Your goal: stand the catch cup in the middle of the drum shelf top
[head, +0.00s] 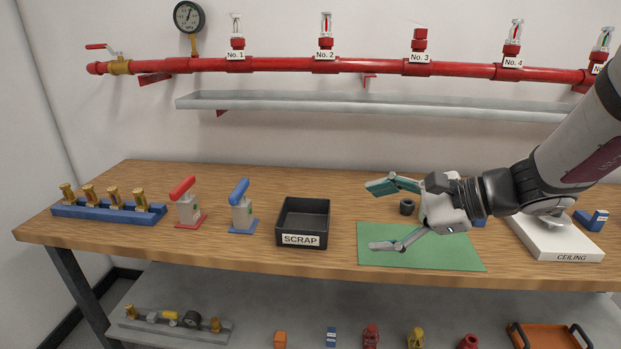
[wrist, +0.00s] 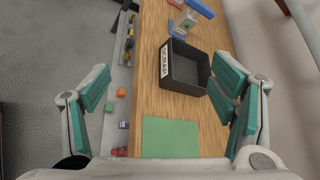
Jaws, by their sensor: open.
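My gripper (head: 382,216) is open and empty above the right part of the workbench, over the green mat. Its two teal-padded fingers are spread wide, and they also show at both sides of the wrist view (wrist: 160,80). A small dark cylinder (head: 407,206) stands on the bench just behind the gripper; I cannot tell if it is the catch cup. I cannot pick out a drum shelf in either view.
The green mat (head: 425,252) lies at the bench front. The black SCRAP bin (head: 303,240), blue valve (head: 241,214), red valve (head: 187,208) and blue rack (head: 108,211) stand left. A white CEILING block (head: 560,240) is right. Red pipe (head: 280,65) and grey trough (head: 330,104) run behind.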

